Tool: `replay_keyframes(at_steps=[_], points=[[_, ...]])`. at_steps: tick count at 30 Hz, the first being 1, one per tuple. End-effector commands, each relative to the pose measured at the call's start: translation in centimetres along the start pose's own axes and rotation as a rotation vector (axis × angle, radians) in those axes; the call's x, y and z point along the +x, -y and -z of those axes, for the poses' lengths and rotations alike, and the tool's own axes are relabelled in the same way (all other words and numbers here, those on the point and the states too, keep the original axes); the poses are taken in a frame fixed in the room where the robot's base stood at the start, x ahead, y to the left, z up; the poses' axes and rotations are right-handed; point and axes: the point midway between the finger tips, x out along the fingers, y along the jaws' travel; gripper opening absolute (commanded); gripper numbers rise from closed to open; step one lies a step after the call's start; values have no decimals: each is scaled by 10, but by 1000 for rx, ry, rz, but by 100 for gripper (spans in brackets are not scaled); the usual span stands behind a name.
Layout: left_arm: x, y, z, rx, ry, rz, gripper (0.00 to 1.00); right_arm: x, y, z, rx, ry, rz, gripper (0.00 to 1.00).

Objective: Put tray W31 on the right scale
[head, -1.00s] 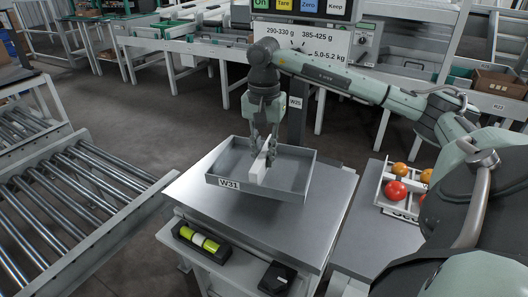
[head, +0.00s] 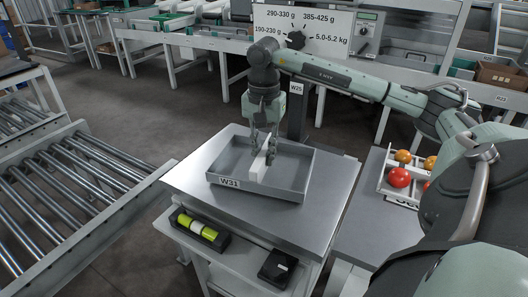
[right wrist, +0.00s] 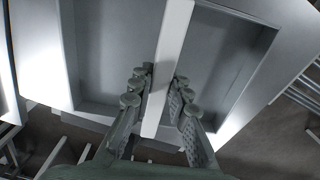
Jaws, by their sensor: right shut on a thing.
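Tray W31 (head: 230,183) is a shallow grey rectangular tray with a white bar (head: 262,165) across its middle. My right gripper (head: 265,150) is shut on this bar from above. In the right wrist view the fingers (right wrist: 160,98) lie on both sides of the white bar (right wrist: 168,65). The tray is level over the metal plate of a scale (head: 200,165), well within its edges. It looks down on the plate or only just above it; I cannot tell which. My left gripper is not in view.
A spirit level-like black holder with yellow-green pieces (head: 200,228) and a black box (head: 278,268) sit on the front shelf. At the right, a tray with tomatoes (head: 404,202) stands on another surface (head: 375,235). A roller conveyor (head: 75,200) runs at the left.

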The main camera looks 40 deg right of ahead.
Motion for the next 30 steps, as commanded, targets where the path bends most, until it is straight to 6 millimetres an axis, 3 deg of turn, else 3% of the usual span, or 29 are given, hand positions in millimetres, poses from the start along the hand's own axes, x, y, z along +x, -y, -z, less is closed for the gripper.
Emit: replay_keyframes(at_steps=[25, 26, 30], points=[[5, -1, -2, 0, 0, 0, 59, 6, 0, 0, 0, 0, 1, 0], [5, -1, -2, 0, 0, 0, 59, 6, 0, 0, 0, 0, 1, 18], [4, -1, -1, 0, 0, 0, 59, 5, 0, 0, 0, 0, 1, 35]])
